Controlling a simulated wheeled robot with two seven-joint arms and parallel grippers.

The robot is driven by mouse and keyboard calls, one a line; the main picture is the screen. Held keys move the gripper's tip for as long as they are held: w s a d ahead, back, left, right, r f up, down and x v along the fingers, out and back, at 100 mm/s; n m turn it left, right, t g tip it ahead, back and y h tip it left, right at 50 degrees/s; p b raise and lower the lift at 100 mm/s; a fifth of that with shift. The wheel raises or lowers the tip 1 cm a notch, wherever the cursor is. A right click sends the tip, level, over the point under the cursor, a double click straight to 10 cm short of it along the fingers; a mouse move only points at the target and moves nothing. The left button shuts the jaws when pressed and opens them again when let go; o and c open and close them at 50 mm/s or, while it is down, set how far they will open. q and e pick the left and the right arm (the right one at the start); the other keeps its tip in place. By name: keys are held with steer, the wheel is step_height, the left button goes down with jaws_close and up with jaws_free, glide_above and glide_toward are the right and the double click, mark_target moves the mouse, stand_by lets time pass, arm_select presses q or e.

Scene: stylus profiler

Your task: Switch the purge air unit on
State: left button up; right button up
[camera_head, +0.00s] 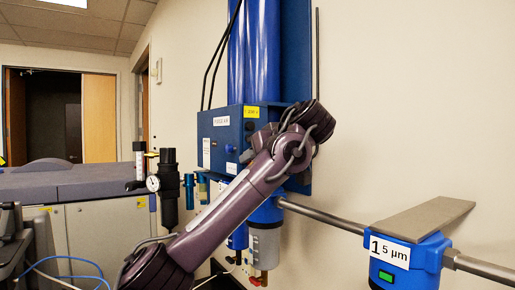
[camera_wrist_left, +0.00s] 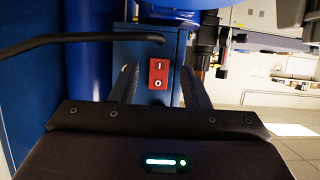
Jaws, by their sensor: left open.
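The purge air unit is a blue box (camera_head: 225,142) with a white label, mounted on the wall under tall blue cylinders. Its red rocker switch (camera_wrist_left: 158,74), marked I above and O below, faces me in the left wrist view. I cannot tell which side of the rocker is pressed. My left gripper (camera_wrist_left: 160,88) is open and empty, with one finger to each side of the switch in that view. I cannot tell whether the fingertips touch the box. In the head view my left arm crosses in front of the unit and hides part of it. My right gripper is out of view.
A black regulator with a gauge (camera_head: 153,184) hangs left of the unit. A steel pipe (camera_head: 322,216) runs right to a blue filter housing (camera_head: 412,268). A black hose (camera_wrist_left: 80,39) crosses near the switch in the wrist view. A grey-topped bench (camera_head: 75,184) stands at left.

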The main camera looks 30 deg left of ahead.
arm_select(q)
steer(key=shift+f, duration=0.1)
jaws_close()
steer(key=y+b, duration=0.1)
steer(key=b, duration=0.2)
steer(key=t+y+b, duration=0.1)
steer(key=b, duration=0.2)
steer(key=shift+f+y, duration=0.3)
steer(key=shift+f, duration=0.05)
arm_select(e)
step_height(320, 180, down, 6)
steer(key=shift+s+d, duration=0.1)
arm_select(q)
jaws_free()
